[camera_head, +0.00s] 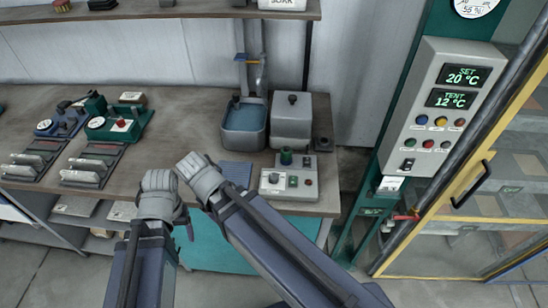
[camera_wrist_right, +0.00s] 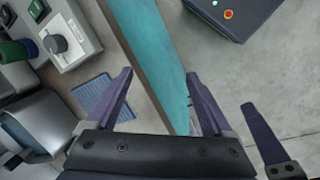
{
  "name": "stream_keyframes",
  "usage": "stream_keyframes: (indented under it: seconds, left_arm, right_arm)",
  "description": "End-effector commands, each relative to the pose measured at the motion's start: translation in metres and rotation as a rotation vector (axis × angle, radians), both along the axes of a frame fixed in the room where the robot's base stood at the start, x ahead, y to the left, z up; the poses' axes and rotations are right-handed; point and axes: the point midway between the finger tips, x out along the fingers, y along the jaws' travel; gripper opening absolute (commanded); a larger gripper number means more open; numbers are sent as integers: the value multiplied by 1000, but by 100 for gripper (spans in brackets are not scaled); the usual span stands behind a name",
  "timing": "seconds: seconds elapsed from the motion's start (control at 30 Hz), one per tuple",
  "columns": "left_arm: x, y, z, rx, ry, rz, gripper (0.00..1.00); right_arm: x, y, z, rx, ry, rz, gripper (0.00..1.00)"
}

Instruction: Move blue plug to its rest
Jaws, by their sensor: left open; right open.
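No object is clearly a blue plug. A blue device (camera_head: 62,122) with a round part lies at the left of the bench, and a small blue piece (camera_head: 240,57) shows on the wall pipe above the basin; I cannot tell whether either is the plug. Its rest cannot be made out. My left gripper (camera_head: 183,220) is at the bench's front edge, its fingers mostly hidden under the grey wrist. My right gripper (camera_wrist_right: 157,92) is open with nothing between its fingers, over the front edge near the ribbed blue cloth (camera_wrist_right: 92,97). The cloth also shows in the head view (camera_head: 236,172).
A green device (camera_head: 118,124), a blue water basin (camera_head: 244,126), a grey box (camera_head: 291,128) and a control box (camera_head: 289,182) stand on the bench (camera_head: 140,180). A temperature panel (camera_head: 438,110) and a yellow-framed glass door (camera_head: 470,200) stand at the right. The bench front is fairly clear.

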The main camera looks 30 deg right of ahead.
Motion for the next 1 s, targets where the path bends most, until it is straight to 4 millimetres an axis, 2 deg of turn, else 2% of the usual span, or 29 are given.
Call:
stream_keyframes:
  seconds: [0.03,0.27,0.57,0.8,1.0]
  left_arm:
    - [0,0,-8,0,0,0,72]
    - [0,0,-29,0,0,0,72]
    - [0,0,-70,0,0,0,72]
    - [0,0,-120,0,0,1,72]
    - [0,0,-146,0,0,1,72]
  right_arm:
    - [5,-5,-7,-22,-2,26,86]
    - [26,-36,-19,-158,1,188,86]
    - [63,-91,-33,-430,77,475,86]
    - [102,-151,-33,-767,306,788,86]
    - [121,-183,-18,-968,541,958,86]
